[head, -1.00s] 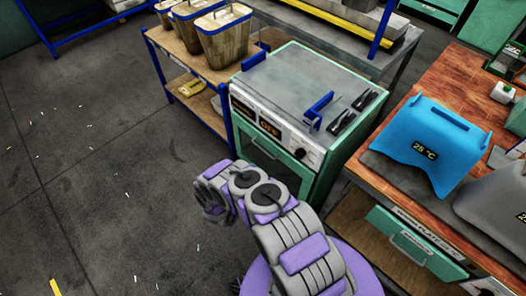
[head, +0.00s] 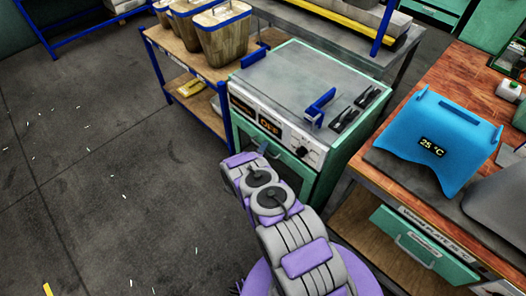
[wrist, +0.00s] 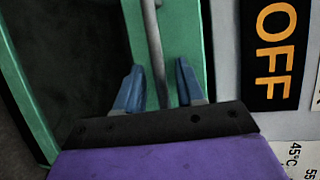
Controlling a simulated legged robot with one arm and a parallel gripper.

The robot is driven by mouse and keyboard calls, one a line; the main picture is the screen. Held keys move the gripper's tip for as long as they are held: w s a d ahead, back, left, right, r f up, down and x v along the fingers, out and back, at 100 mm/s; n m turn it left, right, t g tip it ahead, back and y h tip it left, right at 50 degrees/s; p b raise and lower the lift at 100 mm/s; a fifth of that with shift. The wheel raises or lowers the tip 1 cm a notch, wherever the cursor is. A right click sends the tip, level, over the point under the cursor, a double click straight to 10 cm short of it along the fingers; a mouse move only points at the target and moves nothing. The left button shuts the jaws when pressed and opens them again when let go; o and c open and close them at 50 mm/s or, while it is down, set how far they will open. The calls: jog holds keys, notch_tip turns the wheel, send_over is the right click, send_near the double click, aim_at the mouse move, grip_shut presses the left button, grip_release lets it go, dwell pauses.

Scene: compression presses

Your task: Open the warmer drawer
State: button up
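The warmer (head: 300,95) is a green-framed cabinet with a grey top, a white control strip and a display reading OFF. Its dark front panel (head: 284,172) is closed and partly hidden by my arm. In the wrist view a thin grey handle bar (wrist: 154,42) runs along the green front frame (wrist: 182,32). My gripper (wrist: 159,84) has its two blue fingers apart, one on each side of the bar, with small gaps visible. In the head view a blue fingertip of my gripper (head: 262,147) shows at the upper front; the rest is hidden behind my wrist.
A shelf cart (head: 180,66) with wooden-looking bins stands left of the warmer. A wooden bench (head: 442,88) on the right carries a blue cover (head: 438,140) and has a green drawer (head: 420,247). Blue and black handles lie on the warmer's top.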

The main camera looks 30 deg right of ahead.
jog(key=shift+c, duration=0.2)
grip_shut()
dwell(0.5)
